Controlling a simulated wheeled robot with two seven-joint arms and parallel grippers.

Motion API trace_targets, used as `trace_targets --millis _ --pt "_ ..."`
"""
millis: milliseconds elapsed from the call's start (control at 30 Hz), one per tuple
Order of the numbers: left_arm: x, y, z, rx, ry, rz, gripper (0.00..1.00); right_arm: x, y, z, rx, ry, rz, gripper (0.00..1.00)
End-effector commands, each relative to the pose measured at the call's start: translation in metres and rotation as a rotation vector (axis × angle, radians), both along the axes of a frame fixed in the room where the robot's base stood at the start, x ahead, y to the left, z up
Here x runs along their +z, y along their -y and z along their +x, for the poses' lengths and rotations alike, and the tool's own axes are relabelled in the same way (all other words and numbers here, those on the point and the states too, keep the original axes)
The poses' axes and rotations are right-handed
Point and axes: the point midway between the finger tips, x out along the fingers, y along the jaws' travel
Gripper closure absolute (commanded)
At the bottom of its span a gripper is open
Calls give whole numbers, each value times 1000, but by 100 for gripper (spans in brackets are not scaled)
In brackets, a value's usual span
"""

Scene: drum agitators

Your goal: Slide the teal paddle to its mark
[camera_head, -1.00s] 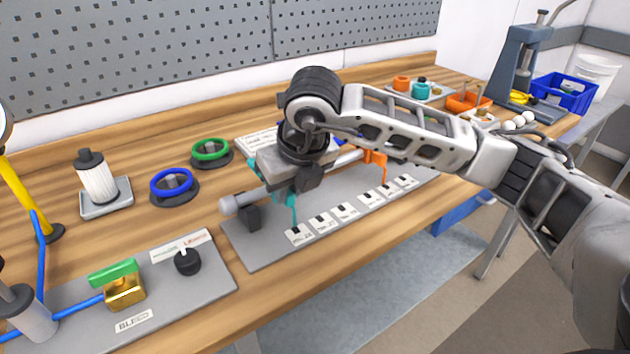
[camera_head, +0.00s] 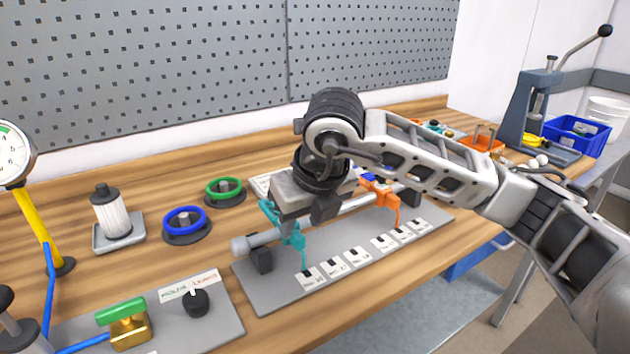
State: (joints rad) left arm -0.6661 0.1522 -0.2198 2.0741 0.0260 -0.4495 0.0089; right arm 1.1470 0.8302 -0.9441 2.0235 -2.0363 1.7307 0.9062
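The teal paddle (camera_head: 291,236) hangs on a grey rod (camera_head: 262,239) over a grey base plate (camera_head: 262,295). Its thin pointer reaches down to the nearest of several white mark labels (camera_head: 312,281) along the plate's front. An orange paddle (camera_head: 382,190) sits further right on the same rod, its pointer near the right-hand labels. My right gripper (camera_head: 318,212) is just above and right of the teal paddle and covers part of the rod. One dark finger shows; the other is hidden, so its opening cannot be judged. My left gripper is not in view.
Left of the plate stand blue (camera_head: 185,224) and green (camera_head: 224,190) rings, a white filter (camera_head: 111,214) and a panel with a green-handled valve (camera_head: 122,311). A pressure gauge (camera_head: 14,154) stands at far left. My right forearm crosses above the plate's right end.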

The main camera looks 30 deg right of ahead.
Motion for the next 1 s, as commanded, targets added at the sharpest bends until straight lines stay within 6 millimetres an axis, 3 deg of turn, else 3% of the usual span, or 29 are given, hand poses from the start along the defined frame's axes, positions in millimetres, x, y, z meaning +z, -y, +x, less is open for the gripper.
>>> trace_targets --millis 300,500,700,1000 --pt "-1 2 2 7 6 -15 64 73 2 -30 1 7 0 62" --pt "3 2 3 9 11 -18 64 104 3 -42 0 3 -1 62" --pt "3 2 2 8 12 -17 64 115 4 -48 0 1 0 62" --pt "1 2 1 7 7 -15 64 115 4 -48 0 0 0 62"
